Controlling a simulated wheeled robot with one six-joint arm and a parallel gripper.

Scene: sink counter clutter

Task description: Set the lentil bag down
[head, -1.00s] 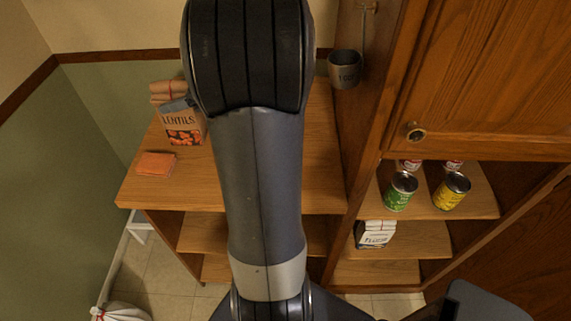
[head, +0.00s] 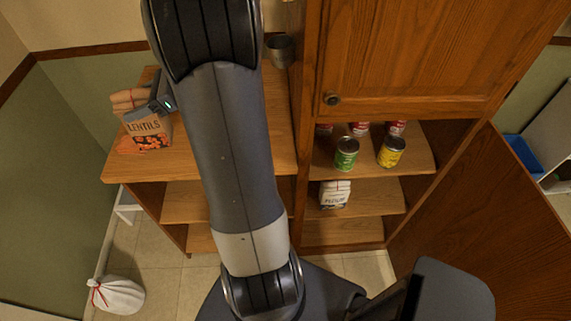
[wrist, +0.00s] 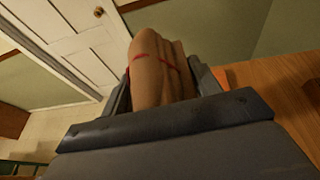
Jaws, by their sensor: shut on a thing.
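The lentil bag (head: 150,132) is a tan paper bag with a folded top, a LENTILS label and an orange picture. In the head view it is upright over the left part of the wooden counter. My gripper (head: 150,103) is shut on its upper part. In the wrist view, the bag's tan top with red bands (wrist: 160,68) sits between my fingers. The bag's base overlaps a flat orange item (head: 127,146) on the counter and hides most of it. I cannot tell whether the base touches that item or hangs just above it.
The counter (head: 190,155) is bare right of the bag as far as my arm lets me see. A cabinet stands to the right, with a green can (head: 346,155), a yellow can (head: 391,152) and a flour bag (head: 335,194) on its shelves. A white sack (head: 117,295) lies on the floor.

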